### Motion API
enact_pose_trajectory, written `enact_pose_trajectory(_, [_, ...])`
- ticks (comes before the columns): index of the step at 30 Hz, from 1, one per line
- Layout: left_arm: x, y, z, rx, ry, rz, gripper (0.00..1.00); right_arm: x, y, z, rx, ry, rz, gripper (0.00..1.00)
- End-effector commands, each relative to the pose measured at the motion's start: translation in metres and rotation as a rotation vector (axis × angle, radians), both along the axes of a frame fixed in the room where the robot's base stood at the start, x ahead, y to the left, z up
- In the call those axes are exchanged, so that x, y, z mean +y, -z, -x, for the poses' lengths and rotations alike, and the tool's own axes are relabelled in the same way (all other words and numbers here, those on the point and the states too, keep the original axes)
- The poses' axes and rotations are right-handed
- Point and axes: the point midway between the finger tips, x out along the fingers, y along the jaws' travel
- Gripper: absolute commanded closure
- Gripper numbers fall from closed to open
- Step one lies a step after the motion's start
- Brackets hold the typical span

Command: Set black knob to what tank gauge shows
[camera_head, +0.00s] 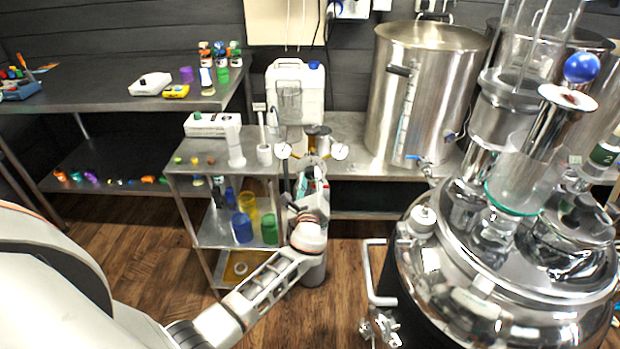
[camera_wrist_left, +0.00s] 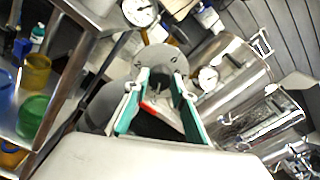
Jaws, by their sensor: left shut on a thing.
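Two round white dial gauges, a left one (camera_head: 283,150) and a right one (camera_head: 339,151), stand on either side of a brass-coloured fitting above a grey gas cylinder (camera_head: 314,272). In the left wrist view one dial (camera_wrist_left: 139,12) is at the top and the other (camera_wrist_left: 208,78) is right of the fingers; their readings are too small to tell. My left gripper (camera_head: 309,176) is in front of the fitting. In the wrist view its teal-padded fingers are shut on the black knob (camera_wrist_left: 161,74), which is partly hidden between the fingertips. My right gripper is not in view.
A steel cart (camera_head: 205,165) with coloured cups stands just left of the gripper. A large steel pot (camera_head: 445,85) with a sight tube stands behind to the right. A shiny steel vessel (camera_head: 470,290) fills the right front. Bare wooden floor (camera_head: 345,285) lies between.

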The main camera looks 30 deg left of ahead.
Motion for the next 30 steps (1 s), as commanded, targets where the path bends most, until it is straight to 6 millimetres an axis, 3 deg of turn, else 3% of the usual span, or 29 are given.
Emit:
enact_pose_trajectory(12, [0.0,0.001,0.0,0.004,0.001,-0.007,0.96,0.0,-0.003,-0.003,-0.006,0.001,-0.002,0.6])
enact_pose_trajectory(13, [0.0,0.001,0.0,0.004,0.001,-0.007,0.73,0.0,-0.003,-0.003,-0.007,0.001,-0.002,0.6])
enact_pose_trajectory(15, [0.0,0.001,0.0,0.004,0.001,-0.006,0.58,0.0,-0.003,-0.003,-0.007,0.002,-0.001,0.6])
enact_pose_trajectory(26, [-0.001,0.001,0.002,0.004,0.001,-0.006,0.58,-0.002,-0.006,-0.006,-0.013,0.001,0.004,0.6])
enact_pose_trajectory(30, [-0.007,0.002,0.013,0.005,0.002,-0.005,0.58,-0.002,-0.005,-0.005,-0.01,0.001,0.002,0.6])
